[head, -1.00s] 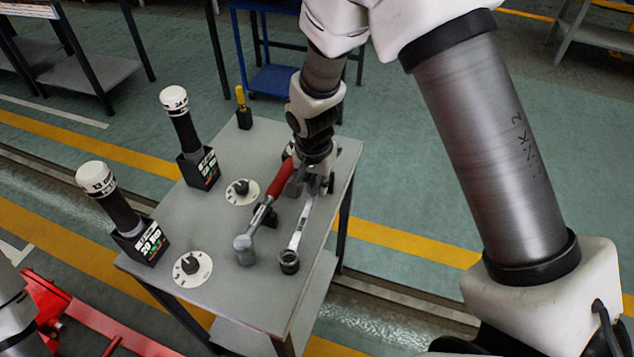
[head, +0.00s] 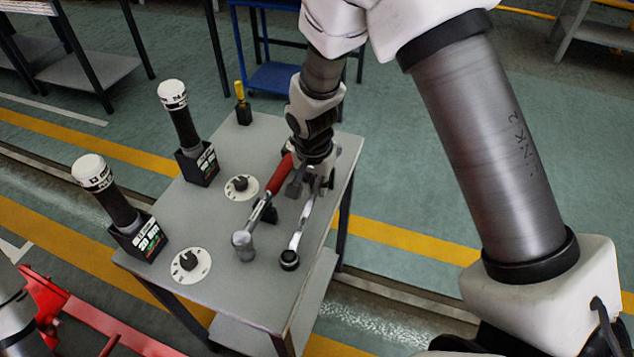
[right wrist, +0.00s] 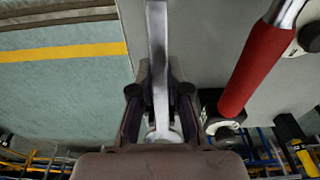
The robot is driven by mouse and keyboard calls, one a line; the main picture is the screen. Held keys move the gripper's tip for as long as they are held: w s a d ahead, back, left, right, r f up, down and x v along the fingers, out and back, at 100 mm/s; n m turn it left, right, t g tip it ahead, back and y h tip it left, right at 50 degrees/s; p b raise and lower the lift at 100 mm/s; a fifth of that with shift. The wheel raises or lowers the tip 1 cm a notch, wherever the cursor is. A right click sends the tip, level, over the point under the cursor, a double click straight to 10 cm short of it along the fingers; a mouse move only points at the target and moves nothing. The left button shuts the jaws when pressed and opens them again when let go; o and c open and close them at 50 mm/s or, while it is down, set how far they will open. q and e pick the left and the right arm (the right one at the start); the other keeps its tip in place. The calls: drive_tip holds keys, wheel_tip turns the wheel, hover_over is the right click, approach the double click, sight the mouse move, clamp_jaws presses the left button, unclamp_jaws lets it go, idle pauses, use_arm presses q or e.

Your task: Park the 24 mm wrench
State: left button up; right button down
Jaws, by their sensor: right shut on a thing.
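The wrench (head: 300,228), a long silver spanner with a dark ring end, is at the right side of the grey table, ring end towards me. Its size marking is not readable. My right gripper (head: 313,183) is shut on its far end, low over the table. In the right wrist view the bright shank (right wrist: 158,50) runs between the two fingers (right wrist: 161,105). I cannot tell whether the wrench touches the tabletop. My left gripper is not in view.
A red-handled tool with a steel head (head: 243,246) lies close left of the wrench on the table (head: 215,285). Two dark holders carry white-capped tools (head: 182,118) (head: 108,192). Two round dials (head: 242,188) (head: 190,264) and a small yellow-topped item (head: 241,100) are also there.

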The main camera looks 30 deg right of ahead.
drive_tip(key=shift+f, duration=0.25)
drive_tip(key=c, duration=1.1)
unclamp_jaws()
drive_tip(key=shift+r, duration=0.1)
drive_tip(key=shift+r, duration=0.1)
drive_tip(key=r, duration=0.7)
drive_tip(key=s+a+r, duration=0.1)
drive_tip(key=r, duration=0.3)
drive_tip(key=shift+a+r, duration=0.1)
drive_tip(key=shift+r, duration=0.25)
